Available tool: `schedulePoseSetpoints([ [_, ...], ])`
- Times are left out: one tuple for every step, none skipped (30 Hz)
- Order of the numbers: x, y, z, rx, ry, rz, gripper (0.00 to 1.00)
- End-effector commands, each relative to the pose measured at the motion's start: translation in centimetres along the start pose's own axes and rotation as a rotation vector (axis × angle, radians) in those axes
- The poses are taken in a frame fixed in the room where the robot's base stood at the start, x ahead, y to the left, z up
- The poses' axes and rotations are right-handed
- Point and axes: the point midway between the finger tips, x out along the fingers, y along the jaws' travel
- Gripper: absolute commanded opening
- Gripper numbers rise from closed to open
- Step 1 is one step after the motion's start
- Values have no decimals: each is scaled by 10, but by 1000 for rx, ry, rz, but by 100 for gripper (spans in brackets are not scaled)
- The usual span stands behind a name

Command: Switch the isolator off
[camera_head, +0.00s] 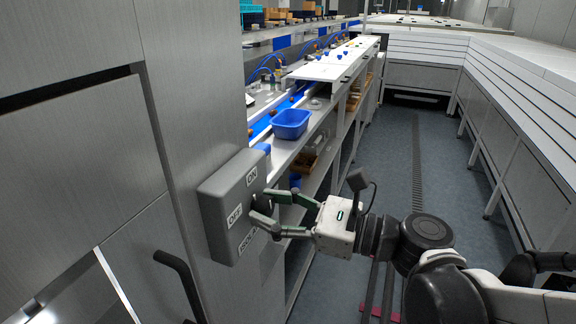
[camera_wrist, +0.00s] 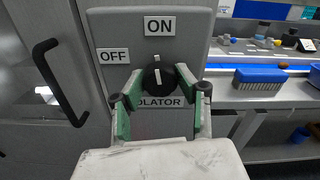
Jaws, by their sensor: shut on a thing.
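The isolator (camera_head: 222,203) is a grey box on the steel cabinet side, with ON, OFF and ISOLATOR labels. Its round black knob (camera_wrist: 157,77) shows in the wrist view, with a white pointer line standing nearly upright, towards the ON label (camera_wrist: 160,26). The OFF label (camera_wrist: 112,56) is to the left of the knob. My gripper (camera_head: 262,208) reaches the box front from the right and is shut on the knob, one green-padded finger on each side. The fingers hide part of the ISOLATOR label (camera_wrist: 163,102).
A black door handle (camera_wrist: 56,80) stands out left of the box. A blue tub (camera_head: 291,124) sits on the conveyor bench to the right. A blue brush-like item (camera_wrist: 260,75) lies on the bench. The aisle floor (camera_head: 400,170) is open behind my arm.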

Motion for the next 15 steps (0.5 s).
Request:
schedulePoseSetpoints([
  [0, 0, -1, -37, 0, 0, 5],
  [0, 0, -1, -62, 0, 0, 5],
  [0, 0, -1, -97, 0, 0, 5],
  [0, 0, -1, -125, 0, 0, 5],
  [0, 0, -1, -153, 0, 0, 5],
  [0, 0, -1, -191, 0, 0, 5],
  [0, 0, -1, -219, 0, 0, 5],
  [0, 0, -1, -248, 0, 0, 5],
  [0, 0, -1, -286, 0, 0, 5],
  [0, 0, -1, -315, 0, 0, 5],
  [0, 0, -1, -344, 0, 0, 5],
  [0, 0, -1, -382, 0, 0, 5],
  [0, 0, -1, -410, 0, 0, 5],
  [0, 0, -1, -439, 0, 0, 5],
  [0, 0, -1, -477, 0, 0, 5],
])
